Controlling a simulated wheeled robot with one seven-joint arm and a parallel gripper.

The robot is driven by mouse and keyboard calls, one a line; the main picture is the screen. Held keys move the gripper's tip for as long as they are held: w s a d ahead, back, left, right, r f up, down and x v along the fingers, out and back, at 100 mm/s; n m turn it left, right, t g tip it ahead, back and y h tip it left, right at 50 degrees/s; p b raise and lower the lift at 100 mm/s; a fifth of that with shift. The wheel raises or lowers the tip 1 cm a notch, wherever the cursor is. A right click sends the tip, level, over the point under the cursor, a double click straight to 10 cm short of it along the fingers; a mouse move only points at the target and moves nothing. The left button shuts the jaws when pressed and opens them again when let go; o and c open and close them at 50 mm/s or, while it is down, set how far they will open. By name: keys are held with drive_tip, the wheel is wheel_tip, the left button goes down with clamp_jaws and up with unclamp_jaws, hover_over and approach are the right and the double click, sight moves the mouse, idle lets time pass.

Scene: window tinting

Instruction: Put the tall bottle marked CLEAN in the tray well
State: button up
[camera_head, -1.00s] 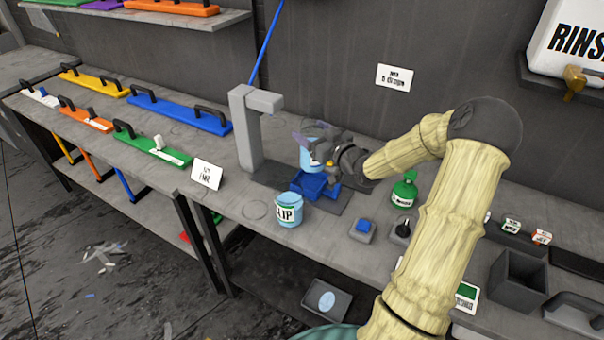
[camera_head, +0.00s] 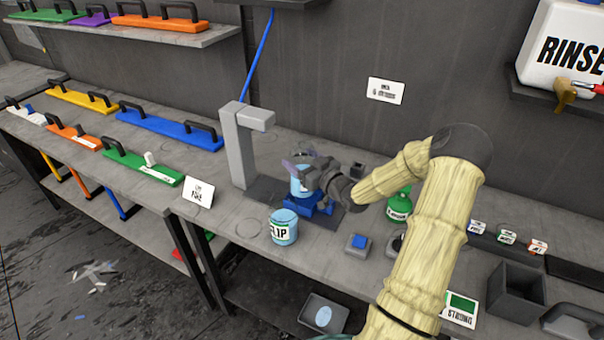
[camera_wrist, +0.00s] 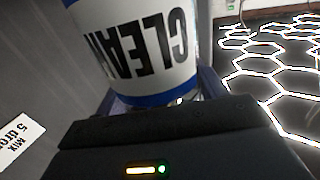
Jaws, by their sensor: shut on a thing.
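The bottle marked CLEAN (camera_wrist: 140,50) fills the top of the wrist view, its lettering upside down there, a blue band at its edge. In the head view it is the light blue and white bottle (camera_head: 299,182), largely covered by my gripper (camera_head: 312,178). My gripper is shut on it. The bottle is over the blue tray (camera_head: 300,207), beside the grey upright stand. Its base is hidden, so I cannot tell whether it touches the tray well.
A light blue tub marked with black letters (camera_head: 283,228) stands just in front of the tray. The grey stand (camera_head: 240,145) rises left of it. A green bottle (camera_head: 398,205) and a blue-topped block (camera_head: 357,243) are to the right. Bare bench shows left of the tub.

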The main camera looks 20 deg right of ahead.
drive_tip(key=shift+f, duration=0.15)
drive_tip(key=shift+f+p, duration=0.35)
drive_tip(key=shift+f, duration=1.75)
drive_tip(key=shift+f, duration=0.1)
drive_tip(key=o, duration=1.1)
drive_tip(key=b+v, duration=0.2)
drive_tip(key=v, duration=0.5)
drive_tip(key=shift+s, duration=0.3)
